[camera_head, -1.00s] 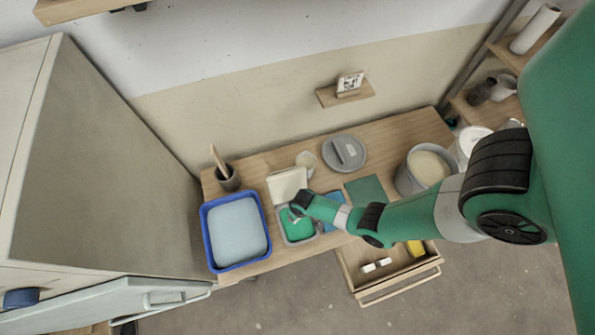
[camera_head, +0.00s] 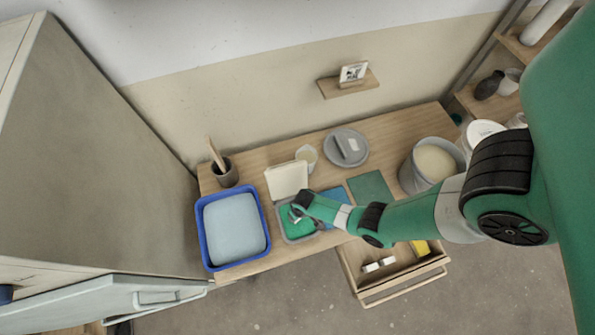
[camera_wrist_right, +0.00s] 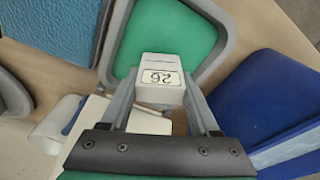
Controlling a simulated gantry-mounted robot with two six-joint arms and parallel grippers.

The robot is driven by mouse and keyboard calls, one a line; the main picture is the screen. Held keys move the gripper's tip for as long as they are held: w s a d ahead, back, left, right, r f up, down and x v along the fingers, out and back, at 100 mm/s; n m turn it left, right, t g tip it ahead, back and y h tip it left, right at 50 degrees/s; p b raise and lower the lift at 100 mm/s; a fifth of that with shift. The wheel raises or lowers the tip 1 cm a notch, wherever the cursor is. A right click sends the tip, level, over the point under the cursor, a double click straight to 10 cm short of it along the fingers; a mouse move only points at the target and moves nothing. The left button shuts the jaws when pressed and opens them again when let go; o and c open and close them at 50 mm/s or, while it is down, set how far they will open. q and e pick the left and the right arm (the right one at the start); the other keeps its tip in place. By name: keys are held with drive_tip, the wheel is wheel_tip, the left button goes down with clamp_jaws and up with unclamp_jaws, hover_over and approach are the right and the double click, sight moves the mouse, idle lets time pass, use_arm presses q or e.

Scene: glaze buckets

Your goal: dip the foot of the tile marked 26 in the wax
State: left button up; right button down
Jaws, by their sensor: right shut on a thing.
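My right gripper (camera_head: 293,214) is shut on the small white tile (camera_wrist_right: 160,80), whose label reads 26. The label shows upside down in the right wrist view. The gripper and tile are over the grey tray (camera_head: 283,229) with a smooth green surface (camera_head: 302,226) inside it. The same green surface fills the top middle of the right wrist view (camera_wrist_right: 165,30). I cannot tell whether the tile's foot touches the green surface. My left gripper is not in view.
A blue tub (camera_head: 203,236) with a pale blue surface stands left of the tray. An upright cream lid (camera_head: 287,180) is behind it, and a blue pad (camera_head: 335,197) is to its right. A cup, grey lid (camera_head: 346,147) and bucket (camera_head: 405,180) stand nearby. A drawer (camera_head: 387,285) is open in front.

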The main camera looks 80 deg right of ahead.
drive_tip(key=shift+f, duration=0.1)
drive_tip(key=shift+f+b, duration=0.9)
drive_tip(key=shift+f, duration=0.05)
drive_tip(key=shift+f, duration=0.1)
idle(0.6)
idle(0.8)
drive_tip(key=shift+r+p, duration=1.3)
drive_tip(key=shift+r, duration=0.1)
drive_tip(key=shift+r, duration=0.1)
idle(0.4)
wheel_tip(320, 180, up, 5)
drive_tip(key=p, duration=0.4)
drive_tip(key=shift+f+p, duration=0.2)
drive_tip(key=shift+p, duration=0.15)
drive_tip(key=shift+f, duration=0.1)
